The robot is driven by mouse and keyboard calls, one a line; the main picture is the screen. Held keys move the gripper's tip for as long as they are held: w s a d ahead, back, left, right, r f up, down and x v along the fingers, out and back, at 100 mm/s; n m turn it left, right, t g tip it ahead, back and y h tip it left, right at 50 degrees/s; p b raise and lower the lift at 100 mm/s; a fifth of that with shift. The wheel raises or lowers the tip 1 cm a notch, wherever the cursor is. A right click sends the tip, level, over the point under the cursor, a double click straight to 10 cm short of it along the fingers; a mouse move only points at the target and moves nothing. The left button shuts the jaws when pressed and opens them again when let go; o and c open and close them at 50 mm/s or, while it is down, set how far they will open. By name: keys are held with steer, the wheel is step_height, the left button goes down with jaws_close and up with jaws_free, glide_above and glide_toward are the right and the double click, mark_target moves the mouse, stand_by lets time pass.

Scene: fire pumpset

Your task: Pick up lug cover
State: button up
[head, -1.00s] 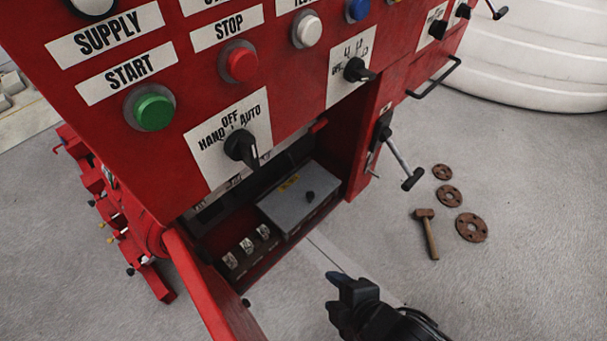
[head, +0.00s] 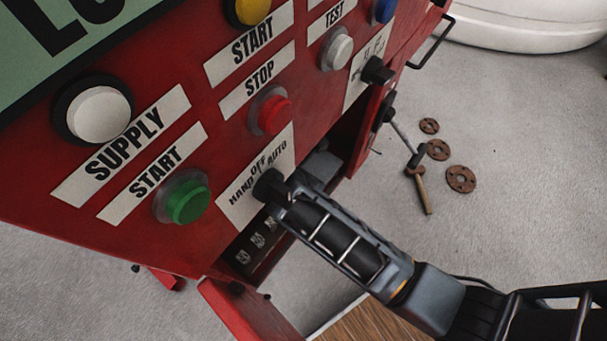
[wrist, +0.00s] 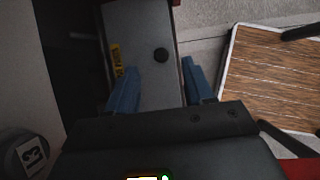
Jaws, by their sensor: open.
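In the wrist view the lug cover (wrist: 143,35) lies below my gripper (wrist: 158,66). Nothing is held. In the head view only a corner of the cover (head: 321,166) shows inside the red cabinet; my arm hides the rest. Whether the fingers touch the cover cannot be told.
The red panel (head: 225,125) with buttons and switches overhangs the cabinet opening. An open red door (head: 235,312) is below left. A wooden-topped surface (wrist: 270,80) lies to the right in the wrist view.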

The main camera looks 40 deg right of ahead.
steer(key=x, duration=0.5)
steer(key=shift+f, duration=0.4)
steer(key=shift+c, duration=0.3)
jaws_close()
